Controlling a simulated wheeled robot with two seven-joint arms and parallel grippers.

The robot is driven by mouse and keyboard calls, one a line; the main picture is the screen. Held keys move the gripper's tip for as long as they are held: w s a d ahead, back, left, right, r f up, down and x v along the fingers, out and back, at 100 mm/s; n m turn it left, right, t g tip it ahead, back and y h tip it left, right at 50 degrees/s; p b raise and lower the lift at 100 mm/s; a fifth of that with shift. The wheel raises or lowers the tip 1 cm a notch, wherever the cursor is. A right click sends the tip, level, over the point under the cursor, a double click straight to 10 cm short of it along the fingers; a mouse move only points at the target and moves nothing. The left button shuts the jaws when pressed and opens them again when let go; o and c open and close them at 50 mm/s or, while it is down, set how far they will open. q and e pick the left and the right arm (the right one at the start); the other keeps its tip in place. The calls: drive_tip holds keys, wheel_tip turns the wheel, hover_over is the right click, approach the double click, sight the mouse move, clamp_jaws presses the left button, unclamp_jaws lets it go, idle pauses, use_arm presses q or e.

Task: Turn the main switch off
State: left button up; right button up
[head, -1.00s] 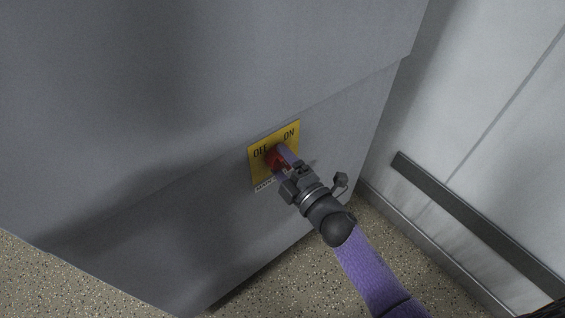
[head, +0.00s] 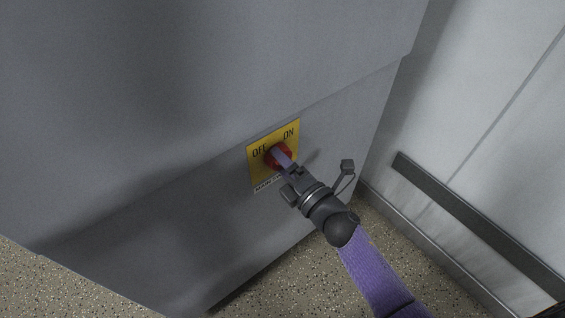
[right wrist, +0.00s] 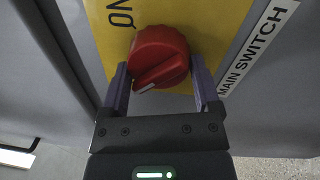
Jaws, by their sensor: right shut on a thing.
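The yellow switch plate (head: 258,172) is on the grey cabinet, with OFF at its upper left and ON at its upper right. The red main switch knob (head: 283,162) is partly hidden by my right gripper (head: 282,158) in the head view. In the right wrist view the knob (right wrist: 158,58) sits between the two fingers of my right gripper (right wrist: 162,85), which is shut on it. The white mark on the knob's ridge points to the lower left there, away from the word ON. OFF is out of that view. My left gripper is not in view.
The grey cabinet face (head: 150,120) fills the left and middle. A pale wall with a dark rail (head: 470,220) stands to the right. Speckled floor (head: 270,285) shows below, with a narrow gap between cabinet and wall.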

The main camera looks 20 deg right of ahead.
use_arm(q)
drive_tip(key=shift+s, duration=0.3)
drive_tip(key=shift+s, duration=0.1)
use_arm(e)
drive_tip(key=o, duration=1.1)
use_arm(q)
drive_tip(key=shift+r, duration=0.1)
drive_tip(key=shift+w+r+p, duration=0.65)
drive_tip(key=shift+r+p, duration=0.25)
drive_tip(key=shift+p, duration=0.2)
use_arm(e)
drive_tip(key=v, duration=1)
drive_tip(key=shift+f, duration=0.1)
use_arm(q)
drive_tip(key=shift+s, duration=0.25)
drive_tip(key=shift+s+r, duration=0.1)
